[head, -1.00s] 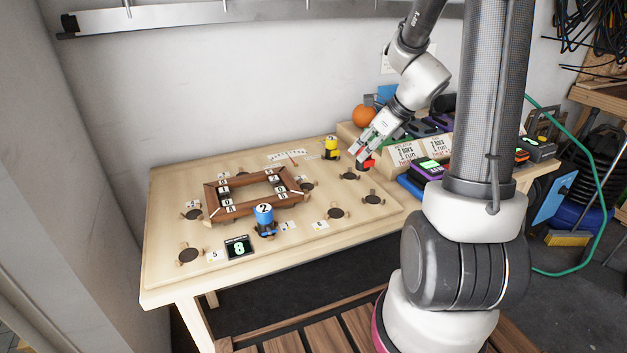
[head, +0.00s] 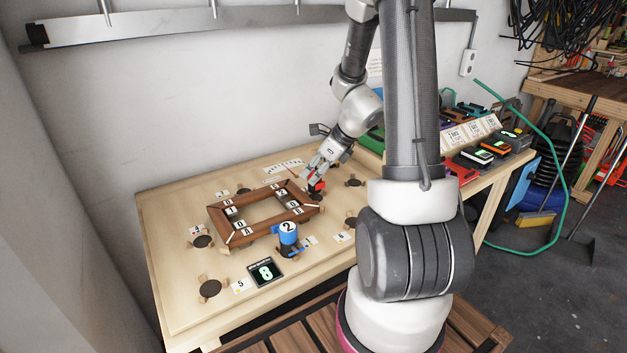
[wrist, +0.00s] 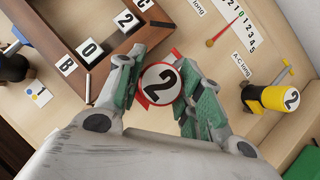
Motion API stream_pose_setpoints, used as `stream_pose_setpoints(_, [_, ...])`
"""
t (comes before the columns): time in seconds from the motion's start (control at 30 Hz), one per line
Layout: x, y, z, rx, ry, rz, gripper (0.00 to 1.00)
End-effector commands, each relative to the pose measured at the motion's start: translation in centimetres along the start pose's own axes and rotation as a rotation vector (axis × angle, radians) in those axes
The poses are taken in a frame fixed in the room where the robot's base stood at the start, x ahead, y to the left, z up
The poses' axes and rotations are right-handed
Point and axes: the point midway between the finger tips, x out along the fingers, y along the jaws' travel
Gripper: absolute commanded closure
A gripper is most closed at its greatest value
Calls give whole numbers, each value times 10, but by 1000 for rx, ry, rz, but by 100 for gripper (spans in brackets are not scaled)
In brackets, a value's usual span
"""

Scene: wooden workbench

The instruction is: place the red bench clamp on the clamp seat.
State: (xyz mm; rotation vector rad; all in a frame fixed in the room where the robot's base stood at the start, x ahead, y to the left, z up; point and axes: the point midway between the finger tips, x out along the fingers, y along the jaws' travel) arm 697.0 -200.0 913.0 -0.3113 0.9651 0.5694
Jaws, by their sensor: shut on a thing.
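The red bench clamp (wrist: 160,84) has a white round top marked 2 and sits between the fingers of my gripper (wrist: 158,90) in the wrist view. In the head view my gripper (head: 313,184) is shut on the red clamp (head: 319,186), beside the right corner of the brown wooden frame. I cannot tell whether the clamp touches the board. Several dark round seats with small wooden blocks lie around the frame, such as one at right (head: 355,183), one at left (head: 203,242) and one at front left (head: 210,289). Any seat beneath the held clamp is hidden.
The brown frame (head: 228,214) with lettered tiles fills the board's middle. A blue clamp (head: 288,232) marked 2 stands at its front, near a display (head: 265,272) reading 8. A yellow clamp (wrist: 275,97) stands right of my gripper in the wrist view. Boxed items line the bench's right.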

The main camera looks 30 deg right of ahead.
Motion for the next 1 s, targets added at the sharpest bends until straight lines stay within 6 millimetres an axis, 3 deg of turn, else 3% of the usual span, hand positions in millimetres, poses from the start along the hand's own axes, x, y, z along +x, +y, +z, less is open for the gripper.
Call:
stream_pose_setpoints(0.2, [22,0,-14,1,0,0,98])
stream_pose_setpoints(0.57, [25,0,-16,0,1,1,98])
stream_pose_setpoints(0.6, [25,0,-16,0,1,1,58])
stream_pose_setpoints(0.7, [25,0,-16,0,1,0,42])
stream_pose_setpoints(1.0, [24,0,-16,0,1,0,42])
